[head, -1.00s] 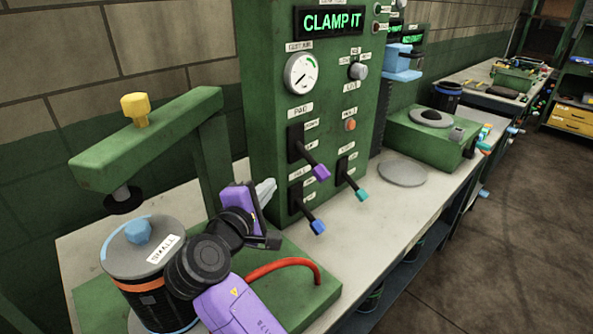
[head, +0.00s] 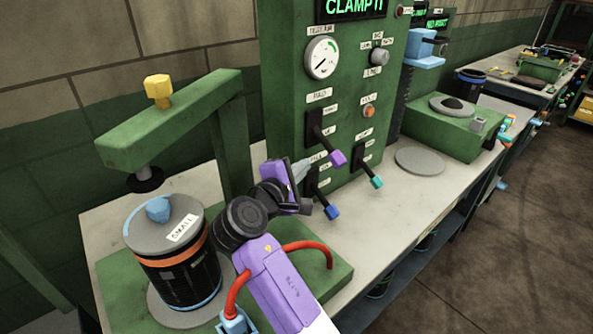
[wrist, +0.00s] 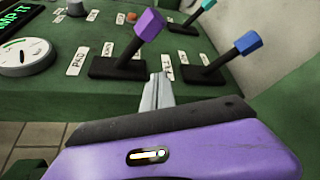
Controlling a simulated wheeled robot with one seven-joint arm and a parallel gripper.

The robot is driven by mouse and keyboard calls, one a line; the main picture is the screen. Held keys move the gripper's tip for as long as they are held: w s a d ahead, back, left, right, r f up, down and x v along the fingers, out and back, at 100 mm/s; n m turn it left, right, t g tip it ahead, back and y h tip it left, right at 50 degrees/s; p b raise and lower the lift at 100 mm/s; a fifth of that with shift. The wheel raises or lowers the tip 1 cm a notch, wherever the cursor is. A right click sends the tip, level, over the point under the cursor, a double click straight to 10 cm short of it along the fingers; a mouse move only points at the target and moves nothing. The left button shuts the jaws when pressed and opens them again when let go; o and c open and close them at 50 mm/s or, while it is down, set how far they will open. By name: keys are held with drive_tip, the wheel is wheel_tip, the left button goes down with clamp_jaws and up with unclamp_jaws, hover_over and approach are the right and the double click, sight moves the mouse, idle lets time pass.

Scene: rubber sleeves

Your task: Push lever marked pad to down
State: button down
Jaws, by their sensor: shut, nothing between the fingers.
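The lever marked PAD has a purple knob (head: 337,157) and a dark slotted base on the green panel. In the wrist view its knob (wrist: 149,24) juts out from the panel, with the PAD label (wrist: 77,61) beside the base. I cannot tell for sure which end position it is in. My gripper (head: 301,168) is shut and empty, just left of and below the purple knob in the head view. In the wrist view the grey fingertips (wrist: 159,84) are close to the lever's base, between it and the blue-knobbed lever (wrist: 247,43). Contact is not clear.
A teal-knobbed lever (head: 376,181) and the blue-knobbed lever (head: 332,212) sit close by. A gauge (head: 321,57) is above. A black canister (head: 180,279) labelled SMALL stands under a green clamp arm (head: 170,120) at left. A red hose (head: 305,245) curves over the bench.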

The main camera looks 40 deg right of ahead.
sight(327, 146)
drive_tip(key=shift+s+d+r+p, duration=0.15)
drive_tip(key=shift+s+d+p, duration=0.2)
drive_tip(key=shift+d, duration=0.4)
drive_tip(key=shift+s+d+r+p, duration=0.2)
drive_tip(key=shift+d+p, duration=0.2)
drive_tip(key=shift+d, duration=0.3)
drive_tip(key=shift+s+d+r+p, duration=0.1)
drive_tip(key=shift+s+d+p, duration=0.25)
drive_tip(key=shift+d, duration=0.4)
drive_tip(key=shift+w+r, duration=0.1)
